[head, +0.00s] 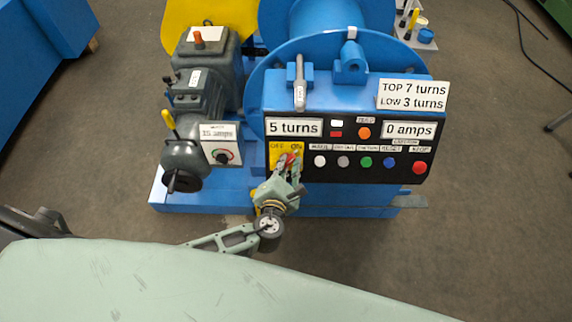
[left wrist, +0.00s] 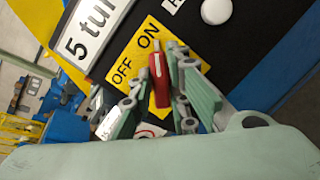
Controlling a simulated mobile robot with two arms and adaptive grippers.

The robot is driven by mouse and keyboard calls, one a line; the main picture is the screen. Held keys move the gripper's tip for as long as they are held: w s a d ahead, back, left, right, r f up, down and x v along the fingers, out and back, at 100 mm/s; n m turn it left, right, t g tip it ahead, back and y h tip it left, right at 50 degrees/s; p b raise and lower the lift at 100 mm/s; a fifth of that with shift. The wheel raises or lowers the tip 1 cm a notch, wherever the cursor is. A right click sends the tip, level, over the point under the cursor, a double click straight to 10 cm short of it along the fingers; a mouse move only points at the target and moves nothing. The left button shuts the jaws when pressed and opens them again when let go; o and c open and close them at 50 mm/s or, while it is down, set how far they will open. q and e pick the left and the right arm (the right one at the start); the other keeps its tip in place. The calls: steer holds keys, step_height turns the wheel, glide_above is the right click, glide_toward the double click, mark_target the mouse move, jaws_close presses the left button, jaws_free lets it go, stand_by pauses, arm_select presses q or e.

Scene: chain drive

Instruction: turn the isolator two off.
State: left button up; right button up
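The isolator is a yellow plate (head: 273,152) marked OFF on the left and ON on the right, on the left part of the black control panel. Its red lever (head: 291,160) points up toward ON. In the left wrist view the red lever (left wrist: 158,80) leans to the ON side of the yellow plate (left wrist: 128,62). My left gripper (head: 288,162) is at the plate, its fingers on either side of the lever. In the left wrist view the fingers (left wrist: 160,88) stand apart with the lever between them; a firm grip does not show. My right gripper is not in view.
The black panel (head: 345,175) holds several round buttons and displays reading 5 turns and 0 amps. A dial box (head: 222,157) marked 15 amps and a grey motor (head: 205,80) stand to the left. A blue drum (head: 320,55) is behind.

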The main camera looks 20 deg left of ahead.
arm_select(q)
jaws_close()
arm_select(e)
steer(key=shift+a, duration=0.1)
